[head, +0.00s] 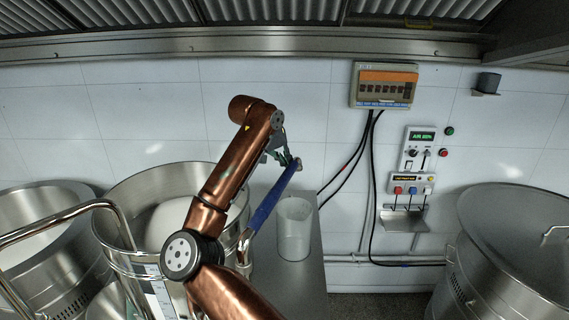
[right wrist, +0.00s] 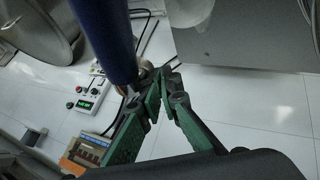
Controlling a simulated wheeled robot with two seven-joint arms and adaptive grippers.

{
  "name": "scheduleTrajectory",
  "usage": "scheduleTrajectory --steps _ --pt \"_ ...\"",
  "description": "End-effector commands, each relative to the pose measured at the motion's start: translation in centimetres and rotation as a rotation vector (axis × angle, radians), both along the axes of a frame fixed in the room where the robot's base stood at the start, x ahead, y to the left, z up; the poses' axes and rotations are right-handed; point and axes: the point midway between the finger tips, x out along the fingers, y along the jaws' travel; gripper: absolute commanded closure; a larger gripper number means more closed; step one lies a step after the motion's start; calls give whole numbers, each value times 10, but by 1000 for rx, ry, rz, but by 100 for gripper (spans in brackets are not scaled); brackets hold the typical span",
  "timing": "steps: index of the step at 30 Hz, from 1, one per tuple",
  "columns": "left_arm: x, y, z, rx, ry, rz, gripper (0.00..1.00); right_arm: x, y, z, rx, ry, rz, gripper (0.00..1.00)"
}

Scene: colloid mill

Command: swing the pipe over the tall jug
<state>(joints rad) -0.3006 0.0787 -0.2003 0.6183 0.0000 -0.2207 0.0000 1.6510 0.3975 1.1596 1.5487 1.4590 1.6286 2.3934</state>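The blue pipe (head: 268,205) slants up and to the right from a metal joint beside the large steel vessel. Its metal free end (head: 296,163) shows above the tall jug (head: 294,230) in the head view; I cannot tell whether it is directly over it. The jug is pale and stands upright. My right gripper (head: 282,152) is at the pipe's free end. In the right wrist view, the green fingers (right wrist: 162,80) come together at the tips, with the blue pipe (right wrist: 105,40) close beside the left finger and nothing visible between them. My left gripper is out of view.
The jug stands on a narrow steel table (head: 312,275). An open steel vessel (head: 130,185) holds white contents at the left. A lidded vessel (head: 515,240) stands at the right. Wall controls (head: 418,150), a breaker box (head: 385,85) and hanging black cables are on the tiled wall behind.

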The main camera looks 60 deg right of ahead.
Motion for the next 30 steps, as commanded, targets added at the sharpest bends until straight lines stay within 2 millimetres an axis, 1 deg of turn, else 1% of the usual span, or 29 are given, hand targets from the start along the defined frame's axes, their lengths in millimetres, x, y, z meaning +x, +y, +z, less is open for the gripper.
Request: scheduleTrajectory --steps 1,4,6,10,14,21,27,30 --pt "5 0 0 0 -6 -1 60 -9 -4 -3 5 7 -22 100" --pt "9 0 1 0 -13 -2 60 -10 -4 -3 5 7 -23 100" --pt "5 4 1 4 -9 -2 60 -10 -4 -3 5 7 -23 100" --pt "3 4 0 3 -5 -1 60 -8 2 4 5 6 -21 100" --pt "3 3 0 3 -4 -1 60 -3 16 23 1 4 -16 100" --pt "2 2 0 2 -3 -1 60 10 50 64 -2 3 -3 100" --pt "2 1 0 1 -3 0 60 17 69 87 -2 3 2 100" --pt "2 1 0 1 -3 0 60 18 73 92 0 4 1 100"
